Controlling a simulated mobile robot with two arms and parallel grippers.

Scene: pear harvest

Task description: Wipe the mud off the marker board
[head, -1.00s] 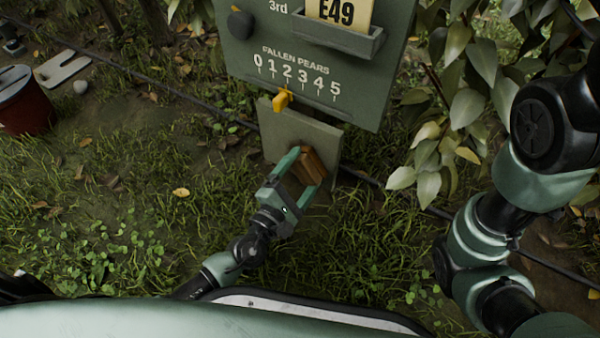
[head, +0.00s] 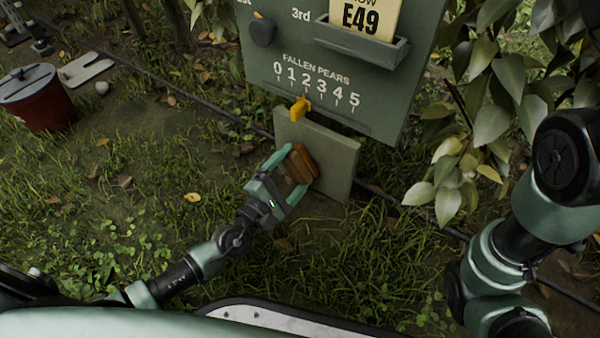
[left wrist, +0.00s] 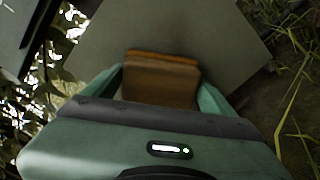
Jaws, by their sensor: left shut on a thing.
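My left gripper (head: 288,178) is shut on a brown block-like wiper (head: 303,163) and holds it at the face of a small grey-green board (head: 338,163) below the large sign. In the left wrist view the wiper (left wrist: 160,80) sits between the two fingers, in front of the board (left wrist: 190,30). I cannot tell whether it touches the board. The board's visible face looks plain, with no clear mud patch; the part behind the wiper is hidden. My right arm is at the right, but its gripper is out of view.
The large green sign (head: 310,90) with a number scale, a yellow pointer (head: 300,109) and a card holder (head: 362,48) stands above. A red bucket (head: 45,112) is at the left. Leafy branches (head: 490,110) hang at the right. Grass lies in front.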

